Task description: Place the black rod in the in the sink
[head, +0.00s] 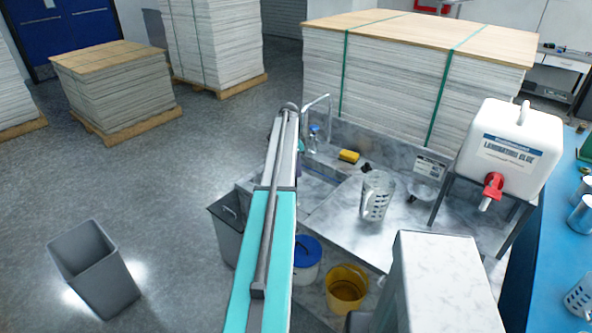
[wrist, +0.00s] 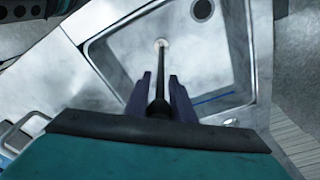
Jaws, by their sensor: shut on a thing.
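The black rod (wrist: 159,88) shows in the wrist view as a thin dark shaft with a pale round end. It lies between the two purple fingers of my gripper (wrist: 160,86), which is shut on it. The rod's far end points into the basin of the grey metal sink (wrist: 205,60), with a dark round drain near the top. I cannot tell whether the rod touches the basin. In the head view the sink (head: 325,188) is partly hidden behind my teal arm, and the rod cannot be made out.
A faucet (head: 318,108), a yellow sponge (head: 349,156) and a clear measuring jug (head: 376,197) stand around the sink. A white glue tank (head: 512,150) on a stand is at the right. Below are a blue-lidded bucket (head: 307,262) and a yellow bucket (head: 346,289).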

